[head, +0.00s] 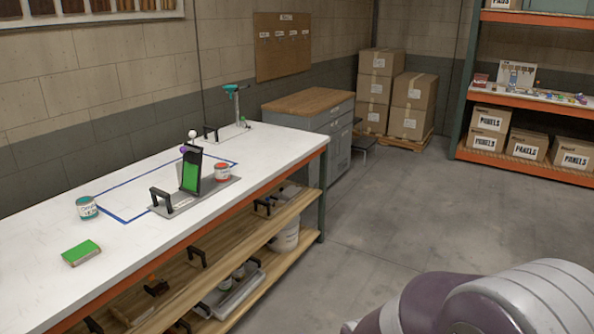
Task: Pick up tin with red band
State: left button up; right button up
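The tin with the red band (222,173) is a small white tin with red on it. It stands upright at the right end of a grey tray (198,197) on the white workbench (60,216). A black upright piece with a green face (191,176) stands on the same tray, just left of the tin. Another tin, with a teal band (87,207), stands on the bench to the left, outside the blue outline. Neither of my grippers shows in the head view.
A green-topped block (81,253) lies near the bench's front edge. A teal tool on a stand (235,98) is at the far end. Open shelves below hold a white bucket (285,237). The floor (390,220) right of the bench is clear.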

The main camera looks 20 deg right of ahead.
aim_at(222, 170)
jog(key=i+l+u, duration=0.15)
jog(key=i+l, duration=0.6)
jog(key=i, duration=0.45)
jog(key=i+l+u, duration=0.1)
jog(key=i+l, duration=0.8)
jog(key=i, duration=0.3)
jog(key=i+l+u, duration=0.15)
jog(key=i+l, duration=0.85)
jog(key=i, duration=0.15)
